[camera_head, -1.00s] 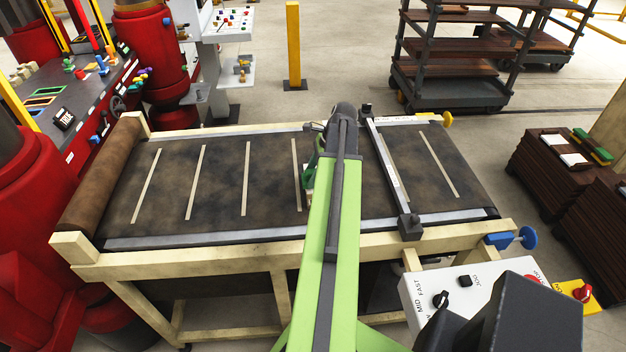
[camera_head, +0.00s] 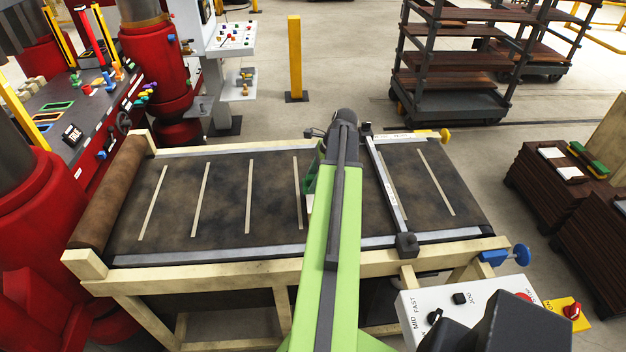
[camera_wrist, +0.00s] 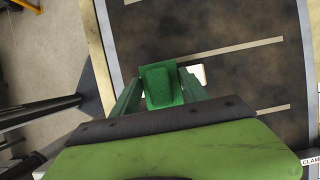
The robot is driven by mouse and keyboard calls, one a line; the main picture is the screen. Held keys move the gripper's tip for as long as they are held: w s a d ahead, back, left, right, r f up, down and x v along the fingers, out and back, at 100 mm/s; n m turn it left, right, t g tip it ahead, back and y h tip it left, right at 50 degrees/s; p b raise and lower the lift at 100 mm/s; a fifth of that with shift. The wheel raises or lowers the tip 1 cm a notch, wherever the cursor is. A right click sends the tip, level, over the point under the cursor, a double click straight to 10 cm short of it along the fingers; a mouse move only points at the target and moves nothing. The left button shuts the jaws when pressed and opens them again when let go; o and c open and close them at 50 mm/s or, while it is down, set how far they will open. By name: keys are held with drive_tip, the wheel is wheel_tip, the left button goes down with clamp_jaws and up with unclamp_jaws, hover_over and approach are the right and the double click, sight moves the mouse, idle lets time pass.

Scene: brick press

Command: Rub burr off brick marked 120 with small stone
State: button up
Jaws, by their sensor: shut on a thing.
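My gripper (camera_wrist: 160,88) is shut on a green block (camera_wrist: 161,86) with a flat plate and a raised middle; it seems to be the small stone. In the head view my gripper (camera_head: 312,178) is low over the dark belt (camera_head: 225,215), mostly hidden by my arm. A small pale piece (camera_wrist: 200,74), maybe the brick, shows just right of the green block in the wrist view. Most of it is hidden behind the block and finger. No mark 120 is readable, the burr cannot be seen, and I cannot tell whether block and piece touch.
A metal crossbar (camera_head: 387,185) spans the belt right of my arm. A control box (camera_head: 455,305) stands at the front right. Red press columns (camera_head: 155,65) are at the left. Brown crates (camera_head: 535,180) are at the right, a shelf cart (camera_head: 455,80) behind. The belt's left part is clear.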

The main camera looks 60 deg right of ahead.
wheel_tip(320, 180, up, 3)
drive_tip(key=p, duration=0.3)
drive_tip(key=shift+r, duration=0.1)
idle(0.4)
